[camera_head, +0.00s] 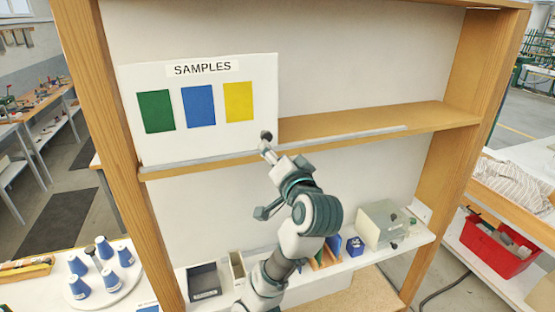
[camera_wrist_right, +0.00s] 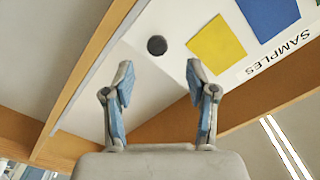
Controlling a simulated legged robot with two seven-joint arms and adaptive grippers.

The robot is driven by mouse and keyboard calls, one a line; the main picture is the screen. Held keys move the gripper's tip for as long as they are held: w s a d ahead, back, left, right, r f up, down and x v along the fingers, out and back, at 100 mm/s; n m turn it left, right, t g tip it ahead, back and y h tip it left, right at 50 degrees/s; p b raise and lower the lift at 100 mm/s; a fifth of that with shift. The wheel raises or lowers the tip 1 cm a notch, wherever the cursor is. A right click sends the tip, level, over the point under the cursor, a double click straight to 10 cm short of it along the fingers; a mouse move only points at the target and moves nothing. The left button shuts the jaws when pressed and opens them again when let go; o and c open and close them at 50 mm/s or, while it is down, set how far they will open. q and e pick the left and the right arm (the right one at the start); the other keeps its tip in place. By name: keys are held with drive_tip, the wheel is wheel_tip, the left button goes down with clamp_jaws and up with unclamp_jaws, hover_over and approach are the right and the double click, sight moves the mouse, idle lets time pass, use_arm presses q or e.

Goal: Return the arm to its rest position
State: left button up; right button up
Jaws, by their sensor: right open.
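My right gripper (camera_head: 265,181) is raised in front of the shelf unit, near the lower right corner of the white SAMPLES board (camera_head: 222,91). Its two fingers are spread apart. In the right wrist view the gripper (camera_wrist_right: 159,72) is open with nothing between its fingers. A dark round spot (camera_wrist_right: 157,46) shows on the board beyond the fingertips, beside the yellow patch (camera_wrist_right: 216,46). In the head view a dark round thing (camera_head: 266,135) shows at the board's corner, just above one finger. My right arm comes up from the bottom middle. My left gripper is not in view.
The upper wooden shelf (camera_head: 350,123) stands close to the gripper. On the lower shelf are a grey-green box (camera_head: 381,224), small bins and a dark tray (camera_head: 204,281). Blue cups (camera_head: 78,265) stand at left; a red crate (camera_head: 495,245) is at right.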

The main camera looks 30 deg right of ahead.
drive_tip(key=shift+s+a, duration=0.6)
drive_tip(key=shift+s, duration=0.35)
drive_tip(key=shift+d, duration=0.3)
